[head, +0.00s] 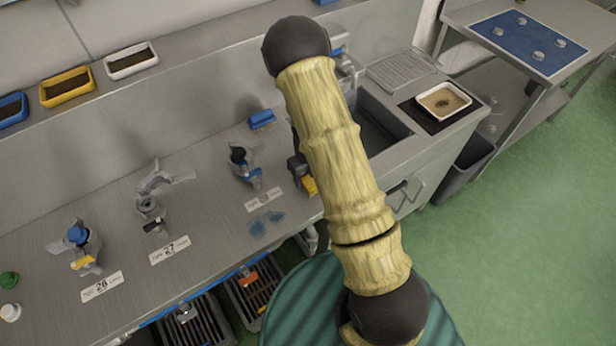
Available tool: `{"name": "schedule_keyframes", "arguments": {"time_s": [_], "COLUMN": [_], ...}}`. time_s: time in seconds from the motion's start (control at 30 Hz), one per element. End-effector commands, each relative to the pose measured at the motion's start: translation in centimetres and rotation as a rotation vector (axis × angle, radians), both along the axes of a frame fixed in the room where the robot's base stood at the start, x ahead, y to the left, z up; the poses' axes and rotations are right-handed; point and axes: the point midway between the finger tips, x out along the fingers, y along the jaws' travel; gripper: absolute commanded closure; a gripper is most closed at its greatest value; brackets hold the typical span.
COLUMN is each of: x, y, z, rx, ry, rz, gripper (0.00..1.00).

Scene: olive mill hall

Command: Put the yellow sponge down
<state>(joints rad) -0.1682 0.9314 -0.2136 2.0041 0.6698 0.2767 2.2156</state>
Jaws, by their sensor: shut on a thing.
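The yellow sponge (310,186) shows as a small yellow block just left of my arm, over the grey counter near the sink. My gripper (302,172) is partly hidden behind my arm and is shut on the sponge. Whether the sponge touches the counter cannot be told from this view.
A blue sponge-like block (262,119) lies behind a grey fixture (244,164). A blue smear (267,222) is on the counter beside a label (264,199). The sink (378,130) is right of my arm; a white tray (444,101) stands beyond it. More fixtures stand left.

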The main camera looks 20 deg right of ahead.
Motion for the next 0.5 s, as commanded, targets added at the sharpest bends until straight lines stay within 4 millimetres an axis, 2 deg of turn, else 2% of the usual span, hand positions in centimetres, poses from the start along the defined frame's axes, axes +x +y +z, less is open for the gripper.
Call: {"name": "schedule_keyframes", "arguments": {"time_s": [0.1,0.5], "x": [-0.01,0.02], "y": [-0.01,0.01], "z": [-0.84,-1.35], "rx": [0.001,0.000], "ry": [0.000,-0.001], "rz": [-0.001,-0.001], "gripper": [0.68,0.68]}}
